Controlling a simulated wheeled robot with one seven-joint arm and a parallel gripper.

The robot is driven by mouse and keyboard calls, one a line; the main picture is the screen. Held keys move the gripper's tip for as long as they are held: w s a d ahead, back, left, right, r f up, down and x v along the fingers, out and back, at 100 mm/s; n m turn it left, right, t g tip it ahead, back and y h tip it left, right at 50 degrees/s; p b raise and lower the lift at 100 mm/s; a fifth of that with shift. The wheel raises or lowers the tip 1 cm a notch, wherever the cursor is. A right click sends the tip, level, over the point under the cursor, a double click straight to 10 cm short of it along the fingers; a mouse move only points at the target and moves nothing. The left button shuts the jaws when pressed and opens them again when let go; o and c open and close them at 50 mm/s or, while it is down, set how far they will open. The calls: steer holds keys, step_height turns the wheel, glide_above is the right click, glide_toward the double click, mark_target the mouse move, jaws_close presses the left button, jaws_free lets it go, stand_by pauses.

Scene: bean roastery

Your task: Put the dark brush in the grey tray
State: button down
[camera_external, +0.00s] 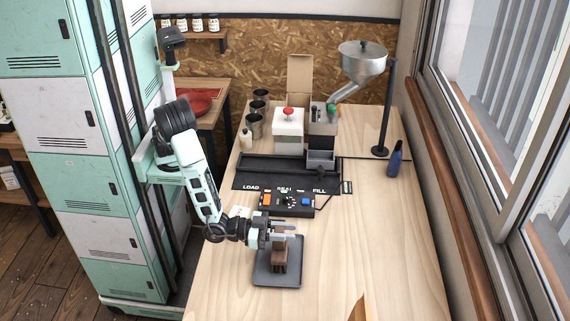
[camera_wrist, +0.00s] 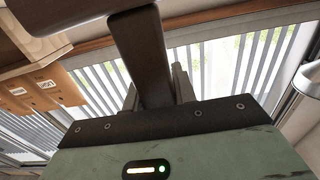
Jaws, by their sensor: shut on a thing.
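The dark brush (camera_external: 280,256) is brown and held upright in my gripper (camera_external: 284,231). It also shows in the wrist view (camera_wrist: 143,50), large and close, between the two fingers. The grey tray (camera_external: 291,276) lies flat on the wooden bench, right below my gripper. The brush appears within the tray's outline in the external view. I cannot tell whether its lower end touches the tray floor. The fingers and wrist hide the top part of the brush and the tray's back left corner.
A black control box (camera_external: 287,203) with coloured buttons stands behind the tray. Beyond it are a black station mat (camera_external: 255,176), a white box with a red button (camera_external: 289,130) and a metal hopper (camera_external: 362,62). A dark blue bottle (camera_external: 395,160) stands at right. The bench right of the tray is clear.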

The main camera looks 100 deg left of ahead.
steer(key=shift+f, duration=0.15)
steer(key=c, duration=1.1)
jaws_free()
steer(key=s+b, duration=0.1)
steer(key=s, duration=1.1)
steer(key=shift+b, duration=0.4)
